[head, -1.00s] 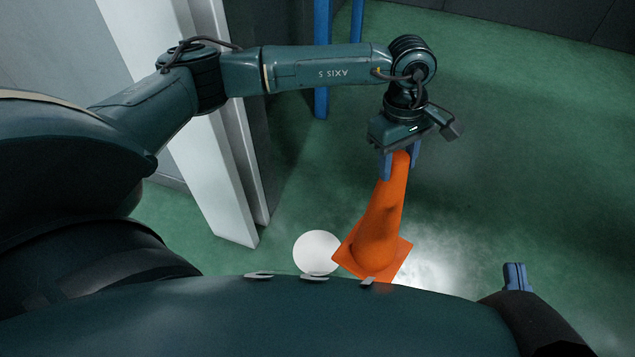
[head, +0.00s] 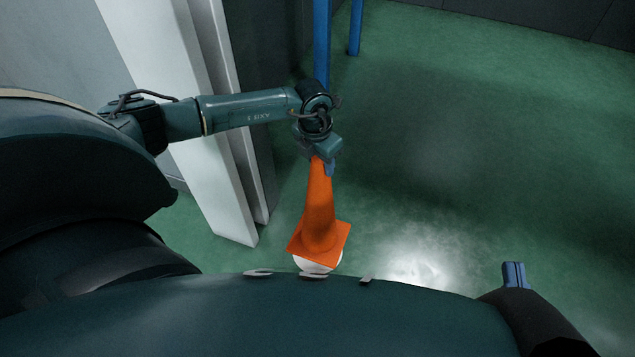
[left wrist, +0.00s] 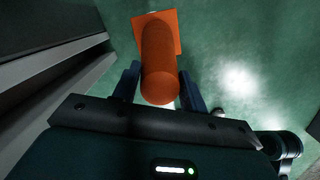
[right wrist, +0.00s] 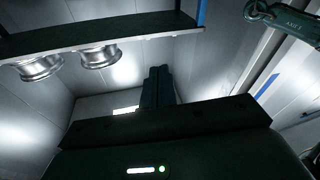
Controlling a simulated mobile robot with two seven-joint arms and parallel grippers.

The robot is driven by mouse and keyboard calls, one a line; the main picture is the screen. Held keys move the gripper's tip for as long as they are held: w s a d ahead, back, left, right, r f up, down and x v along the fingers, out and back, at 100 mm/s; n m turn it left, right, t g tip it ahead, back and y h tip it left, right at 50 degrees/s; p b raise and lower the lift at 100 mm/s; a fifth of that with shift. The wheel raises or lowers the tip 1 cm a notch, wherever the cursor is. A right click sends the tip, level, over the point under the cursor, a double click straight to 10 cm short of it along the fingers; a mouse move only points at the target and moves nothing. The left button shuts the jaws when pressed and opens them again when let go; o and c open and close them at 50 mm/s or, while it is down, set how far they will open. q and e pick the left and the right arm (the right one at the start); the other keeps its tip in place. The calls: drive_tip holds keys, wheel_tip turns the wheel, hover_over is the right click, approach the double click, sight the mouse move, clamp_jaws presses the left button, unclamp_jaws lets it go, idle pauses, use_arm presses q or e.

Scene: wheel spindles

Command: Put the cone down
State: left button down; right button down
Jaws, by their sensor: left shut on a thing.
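The orange cone (head: 320,215) hangs roughly upright below my left gripper (head: 322,166), which is shut on its narrow top. Its square base covers most of a white round spot (head: 318,267) on the floor; only the near edge of the spot shows. I cannot tell whether the base touches the floor. In the left wrist view the cone (left wrist: 160,55) sits between the two blue fingers of the left gripper (left wrist: 160,88), its base farther off. My right gripper (head: 514,275) is at the lower right, with its fingers together and empty; it also shows in the right wrist view (right wrist: 157,88).
A pale upright post (head: 205,140) stands left of the cone, near the left arm. Blue posts (head: 321,45) stand behind the arm. The green floor to the right (head: 460,170) is clear. In the right wrist view, metal wheel rims (right wrist: 38,66) hang under a dark shelf (right wrist: 100,38).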

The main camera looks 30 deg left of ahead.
use_arm(q)
drive_tip(key=shift+a+f, duration=0.3)
wheel_tip(320, 180, down, 10)
drive_tip(key=b, duration=0.4)
drive_tip(key=shift+n, duration=0.3)
use_arm(e)
drive_tip(key=shift+w+a+r+m+y, duration=0.1)
drive_tip(key=shift+w+a+m+y, duration=0.05)
drive_tip(key=shift+a+m+y, duration=0.3)
use_arm(q)
drive_tip(key=c, duration=0.8)
unclamp_jaws()
drive_tip(key=shift+s, duration=0.1)
drive_tip(key=shift+o, duration=0.2)
drive_tip(key=r+p, duration=0.1)
drive_tip(key=r, duration=0.2)
drive_tip(key=r+p, duration=0.2)
drive_tip(key=r, duration=0.2)
drive_tip(key=s+r+p, duration=0.1)
drive_tip(key=r, duration=0.3)
drive_tip(key=shift+s+a+p, duration=0.1)
drive_tip(key=shift+a+p, duration=0.05)
drive_tip(key=shift+p, duration=0.2)
drive_tip(key=shift+s+r, duration=0.1)
drive_tip(key=shift+r, duration=0.5)
use_arm(e)
drive_tip(key=shift+s+d+f+n+h, duration=0.3)
drive_tip(key=shift+d+n+h, duration=0.15)
drive_tip(key=shift+d+n, duration=0.1)
